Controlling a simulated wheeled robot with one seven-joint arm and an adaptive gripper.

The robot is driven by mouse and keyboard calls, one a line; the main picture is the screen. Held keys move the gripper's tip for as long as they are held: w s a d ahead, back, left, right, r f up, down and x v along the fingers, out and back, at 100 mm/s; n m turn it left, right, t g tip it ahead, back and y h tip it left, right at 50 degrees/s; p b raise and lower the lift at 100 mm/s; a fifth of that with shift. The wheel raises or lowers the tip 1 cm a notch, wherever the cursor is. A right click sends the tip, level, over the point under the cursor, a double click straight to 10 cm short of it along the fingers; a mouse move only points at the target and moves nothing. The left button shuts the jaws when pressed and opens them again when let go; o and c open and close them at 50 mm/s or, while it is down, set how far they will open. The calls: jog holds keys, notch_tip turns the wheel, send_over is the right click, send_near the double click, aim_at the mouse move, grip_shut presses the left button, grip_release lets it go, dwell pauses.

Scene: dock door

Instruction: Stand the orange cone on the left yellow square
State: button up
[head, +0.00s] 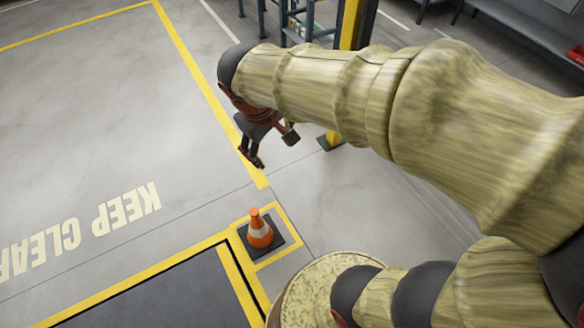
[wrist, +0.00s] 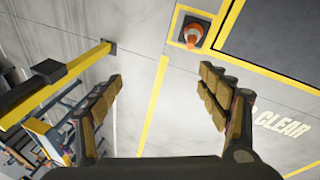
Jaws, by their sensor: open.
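No second small yellow square shows in either view. My gripper (head: 253,160) is open and empty, in the air above and beyond the cone in the head view.
The dark plate (head: 160,298) has a yellow border. KEEP CLEAR lettering (head: 85,228) marks open floor at left. A yellow post (head: 350,30) and a blue rack (head: 300,22) stand at the back. A grey bench (head: 535,30) is at back right. My arm hides much of the right.

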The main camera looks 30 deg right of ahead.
jog(key=s+a+r+m+t+y, duration=0.1)
jog(key=s+r+m+t+y, duration=0.1)
jog(key=s, duration=0.9)
jog(key=shift+s+a+r+m+t+y, duration=0.25)
jog(key=shift+r+m+t, duration=0.25)
jog(key=shift+r+m, duration=0.3)
jog(key=shift+r, duration=0.15)
notch_tip(320, 180, up, 4)
jog(key=p, duration=0.3)
jog(key=shift+f+p, duration=0.2)
jog(key=shift+p, duration=0.15)
jog(key=shift+d, duration=0.1)
jog(key=shift+c, duration=1.2)
